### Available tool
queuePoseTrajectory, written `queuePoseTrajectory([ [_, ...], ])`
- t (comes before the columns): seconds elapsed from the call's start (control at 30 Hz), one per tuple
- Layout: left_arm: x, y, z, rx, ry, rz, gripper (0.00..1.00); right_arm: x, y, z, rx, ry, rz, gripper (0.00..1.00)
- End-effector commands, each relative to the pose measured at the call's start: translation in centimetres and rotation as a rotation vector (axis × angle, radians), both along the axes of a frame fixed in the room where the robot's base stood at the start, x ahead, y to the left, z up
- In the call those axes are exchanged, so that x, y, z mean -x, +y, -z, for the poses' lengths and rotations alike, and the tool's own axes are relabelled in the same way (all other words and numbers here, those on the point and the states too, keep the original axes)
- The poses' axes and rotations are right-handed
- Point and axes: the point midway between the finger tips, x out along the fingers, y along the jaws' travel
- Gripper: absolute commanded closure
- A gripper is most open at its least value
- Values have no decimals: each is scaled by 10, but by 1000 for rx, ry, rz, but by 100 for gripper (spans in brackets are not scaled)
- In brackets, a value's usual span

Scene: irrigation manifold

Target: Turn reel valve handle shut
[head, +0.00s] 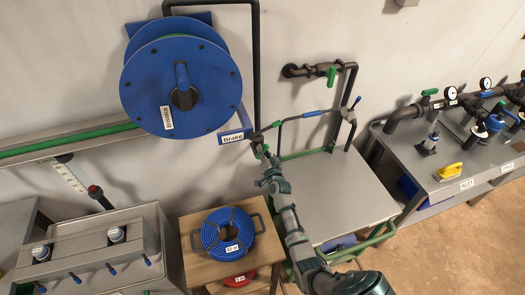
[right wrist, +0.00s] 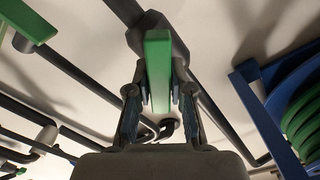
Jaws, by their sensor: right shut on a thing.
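My right gripper (head: 262,148) is raised to the pipe just right of the blue hose reel (head: 180,80). In the right wrist view the gripper (right wrist: 160,100) has a finger on each side of a green valve handle (right wrist: 158,60) and is shut on it. The handle runs lengthwise between the fingers, up to a dark grey valve body (right wrist: 150,22) on a pipe. In the head view the arm and gripper mostly hide this handle. My left gripper is not in view.
Another green handle (head: 332,75) is on a wall pipe. A grey cart (head: 340,185) stands right of my arm, and a wooden stand with a blue hose coil (head: 228,234) stands left.

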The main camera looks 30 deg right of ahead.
Motion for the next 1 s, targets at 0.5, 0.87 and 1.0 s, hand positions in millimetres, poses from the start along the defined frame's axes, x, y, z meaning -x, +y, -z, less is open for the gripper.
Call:
queuePoseTrajectory([
  [0.5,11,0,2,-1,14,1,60,1,-4,3,-478,-116,2,100],
  [0.87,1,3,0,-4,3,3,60,1,-5,6,-777,-187,5,100],
  [1.0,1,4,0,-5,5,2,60,1,-5,8,-861,-206,4,100],
])
